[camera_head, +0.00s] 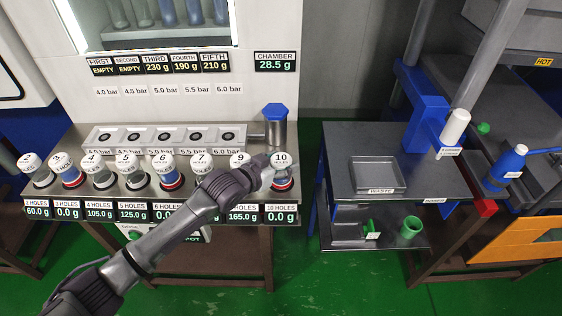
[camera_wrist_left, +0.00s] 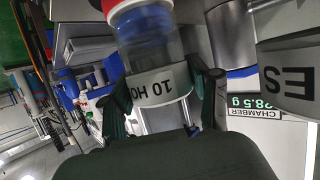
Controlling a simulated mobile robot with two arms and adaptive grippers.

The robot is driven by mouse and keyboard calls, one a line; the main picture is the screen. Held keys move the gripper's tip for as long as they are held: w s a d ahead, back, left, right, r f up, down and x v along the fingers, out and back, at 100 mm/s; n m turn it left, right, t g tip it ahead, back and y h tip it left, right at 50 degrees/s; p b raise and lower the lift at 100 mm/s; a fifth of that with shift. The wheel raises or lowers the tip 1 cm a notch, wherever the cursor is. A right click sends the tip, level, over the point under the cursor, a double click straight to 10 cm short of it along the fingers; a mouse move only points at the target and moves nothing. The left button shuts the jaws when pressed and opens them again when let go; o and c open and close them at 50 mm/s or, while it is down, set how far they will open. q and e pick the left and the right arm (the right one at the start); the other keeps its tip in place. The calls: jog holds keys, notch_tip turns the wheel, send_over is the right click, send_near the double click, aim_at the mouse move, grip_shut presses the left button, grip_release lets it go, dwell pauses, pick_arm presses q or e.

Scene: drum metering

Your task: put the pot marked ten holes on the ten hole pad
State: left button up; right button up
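The pot marked 10 holes (camera_head: 282,159) has a white lid and a clear body with blue and red below. It is upright over the ten hole place at the right end of the shelf row, above the sign "10 HOLES 0.0 g" (camera_head: 281,212). My left gripper (camera_head: 268,172) reaches it from the left. In the left wrist view the pot (camera_wrist_left: 150,50) appears upside down, and the fingers of my left gripper (camera_wrist_left: 160,92) close on both sides of its lid band. The pad under the pot is mostly hidden, so I cannot tell whether they touch. My right gripper is out of view.
Several other numbered pots (camera_head: 127,170) stand in the row to the left. A blue-capped grey cylinder (camera_head: 275,125) stands close behind the pot. The chamber display (camera_head: 275,62) reads 28.5 g. A side table (camera_head: 338,150) with a waste tray (camera_head: 376,187) stands right, across a gap.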

pick_arm(q)
jog(key=shift+o, duration=1.3)
jog(key=shift+r, duration=0.1)
jog(key=b+v, duration=0.1)
jog(key=v, duration=1.1)
